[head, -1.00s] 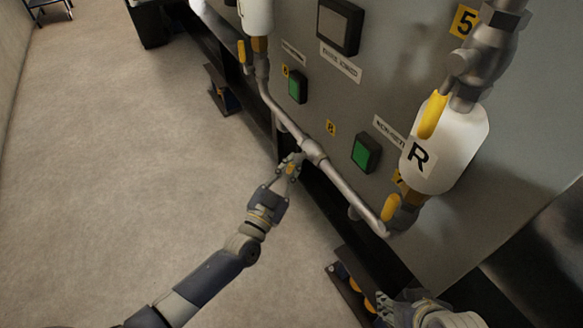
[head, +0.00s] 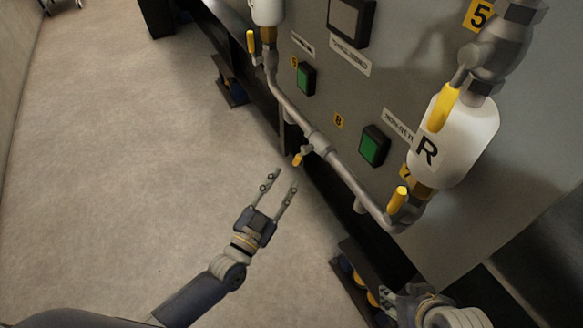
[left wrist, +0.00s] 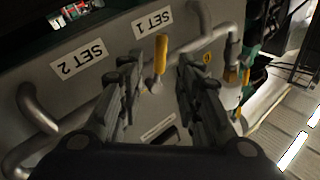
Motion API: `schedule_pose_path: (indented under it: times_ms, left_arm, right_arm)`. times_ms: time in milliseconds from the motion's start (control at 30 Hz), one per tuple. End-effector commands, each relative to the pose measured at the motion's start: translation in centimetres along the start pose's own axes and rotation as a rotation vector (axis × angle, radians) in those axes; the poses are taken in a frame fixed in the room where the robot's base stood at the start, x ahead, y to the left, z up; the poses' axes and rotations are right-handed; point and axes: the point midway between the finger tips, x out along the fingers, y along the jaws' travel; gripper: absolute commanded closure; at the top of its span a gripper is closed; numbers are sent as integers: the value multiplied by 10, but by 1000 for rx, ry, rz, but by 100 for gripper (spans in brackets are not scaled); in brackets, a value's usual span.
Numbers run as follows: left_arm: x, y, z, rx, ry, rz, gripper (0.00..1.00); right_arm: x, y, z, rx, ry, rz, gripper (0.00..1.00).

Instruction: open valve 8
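Valve 8 sits on the horizontal pipe (head: 316,142) below the yellow tag 8 (head: 338,120). Its short yellow handle (head: 298,159) points down and away from the pipe, toward my left gripper. My left gripper (head: 280,183) is open and empty, just short of the handle and apart from it. In the left wrist view a yellow handle (left wrist: 160,55), apparently the same one, shows between the spread fingers (left wrist: 157,80), beyond their tips. My right gripper (head: 384,299) is partly in view at the bottom right; its fingers are too unclear to judge.
Other yellow handles stand at valve 7 (head: 398,199), valve 5 (head: 441,108) and the upper left (head: 251,42). A white tank marked R (head: 455,135) hangs at the right. Green buttons (head: 374,146) sit on the grey panel. The floor (head: 130,150) at the left is clear.

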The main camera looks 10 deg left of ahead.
Motion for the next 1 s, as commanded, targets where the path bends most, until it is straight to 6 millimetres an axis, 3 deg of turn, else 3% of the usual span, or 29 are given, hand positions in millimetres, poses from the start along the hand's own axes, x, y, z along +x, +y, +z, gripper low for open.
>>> schedule_pose_path:
  times_ms: [100, 233, 600, 767, 1000]
  left_arm:
    - [-21, 0, 1, 1, -2, 1, 68]
    - [-34, 0, 0, -1, -1, -1, 68]
    - [-40, 0, 0, 1, 0, -1, 68]
    - [-40, 4, -1, -10, -12, 15, 100]
    - [-40, 38, -5, -91, -168, 145, 100]
  right_arm:
    - [0, 0, 0, 0, 0, 0, 60]
    - [0, 0, 0, 0, 0, 0, 60]
    - [0, 0, 0, 0, 1, 1, 60]
    - [0, 0, 0, 0, 1, 1, 60]
    - [0, 1, 0, 0, 2, 1, 60]
